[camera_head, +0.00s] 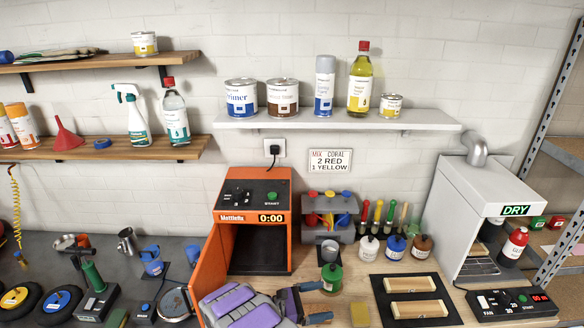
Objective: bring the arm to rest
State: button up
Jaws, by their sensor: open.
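My arm, grey and purple, comes in from the bottom edge of the head view, in front of the orange machine. My gripper (318,302) points right, low over the wooden bench top. Its two blue-tipped fingers are spread apart, with nothing seen between them. A small green container (331,279) stands just beyond the upper finger. I cannot tell whether they touch.
The orange machine (252,223) has its door open at left, close to my arm. A yellow block (359,314) and a black tray (416,299) with two wooden-handled pieces lie right of my gripper. A white drying cabinet (458,215) stands farther right. Shelves hang above.

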jog(key=s+d+r+m+g+y+b, duration=0.5)
jog(key=s+d+r+m+g+y, duration=0.4)
jog(key=s+d+r, duration=0.5)
jog(key=s+a+m+t+y+b, duration=0.1)
jog(key=s+a+m+y, duration=0.1)
jog(key=s, duration=0.6)
jog(key=s+a+m+t+y+b, duration=0.1)
jog(key=s+a+m+y+b, duration=0.1)
jog(key=s+m, duration=0.3)
jog(key=s+a+m+t+y+b, duration=0.1)
jog(key=s+a+m+y, duration=0.2)
jog(key=s, duration=0.8)
jog(key=shift+s+a+m+y+b, duration=0.35)
jog(key=shift+m+y, duration=0.25)
jog(key=shift+y, duration=0.1)
